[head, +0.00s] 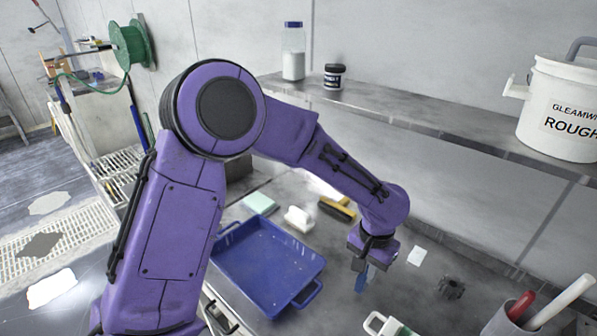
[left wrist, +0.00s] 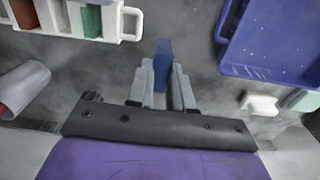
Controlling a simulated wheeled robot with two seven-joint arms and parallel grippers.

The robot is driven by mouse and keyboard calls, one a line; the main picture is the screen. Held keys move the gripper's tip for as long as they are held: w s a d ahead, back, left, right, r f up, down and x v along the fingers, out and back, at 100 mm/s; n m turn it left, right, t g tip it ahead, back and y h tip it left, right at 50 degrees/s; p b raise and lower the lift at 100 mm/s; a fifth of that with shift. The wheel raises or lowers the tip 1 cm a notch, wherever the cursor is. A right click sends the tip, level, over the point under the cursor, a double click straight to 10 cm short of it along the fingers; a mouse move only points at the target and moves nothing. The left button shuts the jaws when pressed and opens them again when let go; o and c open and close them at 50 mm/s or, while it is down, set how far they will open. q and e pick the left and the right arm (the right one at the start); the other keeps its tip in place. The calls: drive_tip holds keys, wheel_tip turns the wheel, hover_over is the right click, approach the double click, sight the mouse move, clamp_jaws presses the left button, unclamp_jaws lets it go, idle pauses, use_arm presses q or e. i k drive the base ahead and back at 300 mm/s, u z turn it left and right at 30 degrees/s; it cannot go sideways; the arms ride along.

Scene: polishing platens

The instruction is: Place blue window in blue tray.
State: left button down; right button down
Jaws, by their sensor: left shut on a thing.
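The blue window (left wrist: 163,62) is a small blue piece held between the fingers of my left gripper (left wrist: 161,88). In the head view the blue window (head: 361,281) hangs below my left gripper (head: 366,262), above the worktop. The blue tray (head: 268,262) lies on the worktop to the left of the gripper in the head view. In the left wrist view the blue tray (left wrist: 262,72) is at the upper right, apart from the held piece. The part of the tray's left side is hidden behind my arm. My right gripper is not seen.
A white block (head: 299,219), a pale green block (head: 259,203) and a yellow-and-black brush (head: 337,209) lie behind the tray. A white caddy (left wrist: 88,20) stands opposite the tray. A grey cup (head: 508,318) holds rods at right. A shelf (head: 400,102) runs above the back.

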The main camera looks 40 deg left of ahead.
sight(265, 264)
drive_tip(key=z, duration=2.75)
drive_tip(key=k, duration=1.6)
drive_tip(key=u, duration=2.25)
